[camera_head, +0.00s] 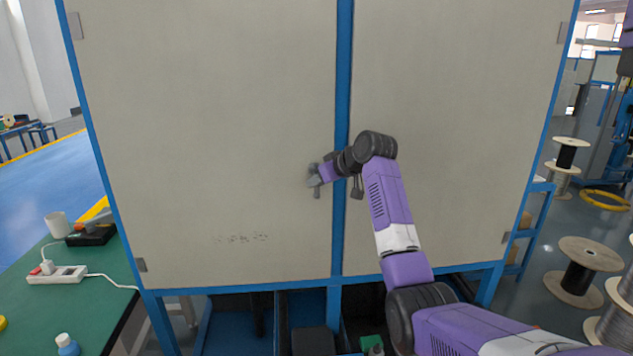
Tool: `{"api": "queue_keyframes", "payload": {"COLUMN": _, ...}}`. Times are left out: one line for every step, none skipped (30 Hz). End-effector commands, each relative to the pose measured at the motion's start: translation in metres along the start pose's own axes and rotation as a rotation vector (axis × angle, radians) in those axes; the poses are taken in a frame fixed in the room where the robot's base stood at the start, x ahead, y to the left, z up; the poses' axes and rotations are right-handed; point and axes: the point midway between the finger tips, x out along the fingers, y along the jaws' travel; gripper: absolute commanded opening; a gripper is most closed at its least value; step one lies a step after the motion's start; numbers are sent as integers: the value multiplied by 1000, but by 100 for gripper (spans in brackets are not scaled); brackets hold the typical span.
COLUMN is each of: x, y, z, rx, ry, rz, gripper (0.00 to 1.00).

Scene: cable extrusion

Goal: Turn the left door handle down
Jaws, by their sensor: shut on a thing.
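A large cabinet has a beige left door (200,130) and a beige right door (450,120), both closed, with a blue post between them. The left door handle (317,193) is small and dark, near the door's inner edge; its lower end shows below my gripper. My gripper (313,177) is shut on this handle, reaching it from the right, and covers most of it, so its exact angle cannot be told. The right door handle (356,188) is partly seen just below my wrist, beside the post.
My arm crosses in front of the right door. A green table (95,295) with a power strip (57,275), a white mug (57,224) and a black device stands at the left. Cable spools (580,270) stand on the floor at the right.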

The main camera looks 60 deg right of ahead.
Motion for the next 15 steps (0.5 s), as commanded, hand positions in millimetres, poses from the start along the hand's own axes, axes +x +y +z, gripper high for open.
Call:
{"api": "queue_keyframes", "payload": {"x": 0, "y": 0, "z": 0, "rx": -2, "ry": -1, "rz": 1, "gripper": 0}}
{"api": "queue_keyframes", "payload": {"x": 0, "y": 0, "z": 0, "rx": -2, "ry": -1, "rz": 1, "gripper": 21}}
{"api": "queue_keyframes", "payload": {"x": 0, "y": 0, "z": 0, "rx": -1, "ry": -1, "rz": 1, "gripper": 24}}
{"api": "queue_keyframes", "payload": {"x": 0, "y": 0, "z": 0, "rx": -1, "ry": -1, "rz": 1, "gripper": 24}}
{"api": "queue_keyframes", "payload": {"x": 0, "y": 0, "z": 0, "rx": -1, "ry": 0, "rz": 1, "gripper": 24}}
{"api": "queue_keyframes", "payload": {"x": 0, "y": 0, "z": 0, "rx": -1, "ry": 0, "rz": 1, "gripper": 24}}
{"api": "queue_keyframes", "payload": {"x": 0, "y": 0, "z": 0, "rx": -1, "ry": 0, "rz": 1, "gripper": 24}}
{"api": "queue_keyframes", "payload": {"x": 0, "y": 0, "z": 0, "rx": -1, "ry": 0, "rz": 0, "gripper": 24}}
{"api": "queue_keyframes", "payload": {"x": 0, "y": 0, "z": 0, "rx": 0, "ry": 0, "rz": 0, "gripper": 24}}
{"api": "queue_keyframes", "payload": {"x": 0, "y": 0, "z": 0, "rx": 0, "ry": 0, "rz": 0, "gripper": 24}}
{"api": "queue_keyframes", "payload": {"x": 0, "y": 0, "z": 0, "rx": 0, "ry": 0, "rz": 0, "gripper": 24}}
{"api": "queue_keyframes", "payload": {"x": -1, "y": 0, "z": 0, "rx": 0, "ry": 1, "rz": 0, "gripper": 24}}
{"api": "queue_keyframes", "payload": {"x": -2, "y": 0, "z": 0, "rx": 0, "ry": 2, "rz": 1, "gripper": 24}}
{"api": "queue_keyframes", "payload": {"x": -4, "y": 0, "z": 0, "rx": 0, "ry": 3, "rz": 1, "gripper": 24}}
{"api": "queue_keyframes", "payload": {"x": -8, "y": 0, "z": 0, "rx": 0, "ry": 3, "rz": 1, "gripper": 24}}
